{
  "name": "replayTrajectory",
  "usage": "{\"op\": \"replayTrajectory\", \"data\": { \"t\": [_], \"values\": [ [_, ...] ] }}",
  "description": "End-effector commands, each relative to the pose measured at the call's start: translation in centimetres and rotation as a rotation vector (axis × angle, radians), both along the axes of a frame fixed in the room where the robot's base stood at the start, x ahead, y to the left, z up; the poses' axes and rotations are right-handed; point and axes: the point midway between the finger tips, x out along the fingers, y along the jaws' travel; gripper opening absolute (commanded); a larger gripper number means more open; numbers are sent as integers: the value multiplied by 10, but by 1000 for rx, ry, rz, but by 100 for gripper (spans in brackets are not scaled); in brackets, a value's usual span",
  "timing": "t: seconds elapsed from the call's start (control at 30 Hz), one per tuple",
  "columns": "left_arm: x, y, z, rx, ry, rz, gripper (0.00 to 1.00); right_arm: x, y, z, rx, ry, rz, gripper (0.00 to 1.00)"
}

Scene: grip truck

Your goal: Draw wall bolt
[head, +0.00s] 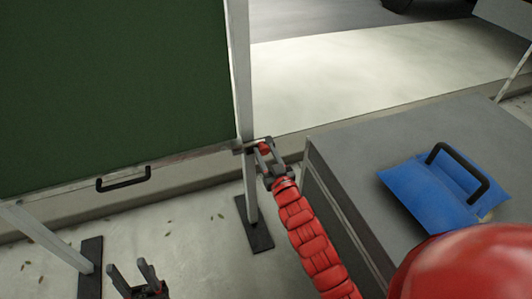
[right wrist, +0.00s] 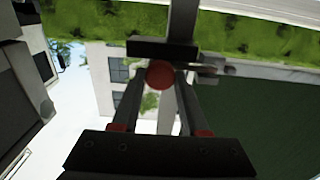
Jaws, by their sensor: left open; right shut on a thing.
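A bolt with a round red knob (head: 264,148) sits at the lower right corner of a green panel (head: 115,80), beside the pale upright post (head: 240,70). My right gripper (head: 262,150) reaches up to it and is shut on the knob. In the right wrist view the red knob (right wrist: 160,75) lies between the two fingers of my right gripper (right wrist: 159,80), in front of a dark bar (right wrist: 163,49). The bolt's rod is mostly hidden or too small to read. My left gripper (head: 129,268) is open and empty, low in the head view, well away from the bolt.
A black handle (head: 124,180) is on the panel's lower edge. A grey box (head: 335,150) stands right of my right arm, with a blue case (head: 430,190) on top. Stands with dark feet (head: 255,232) rise from the pale floor. Open floor lies between the stands.

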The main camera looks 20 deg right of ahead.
Motion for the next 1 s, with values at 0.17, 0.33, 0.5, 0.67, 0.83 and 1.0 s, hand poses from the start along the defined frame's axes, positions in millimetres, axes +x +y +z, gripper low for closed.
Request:
{"op": "replayTrajectory", "data": {
  "t": [0.17,0.33,0.5,0.67,0.83,1.0],
  "values": [
    [0,0,0,0,0,0,50,0,0,0,0,0,0,0],
    [0,0,0,0,0,0,50,0,0,0,0,0,0,0],
    [0,0,0,0,0,0,50,0,0,0,0,1,0,0],
    [0,0,0,0,0,0,50,0,0,0,0,1,0,0],
    [0,0,3,0,0,0,50,0,-1,1,0,2,0,0],
    [0,0,32,-3,2,0,50,1,-21,7,-4,8,-1,0]
  ]
}}
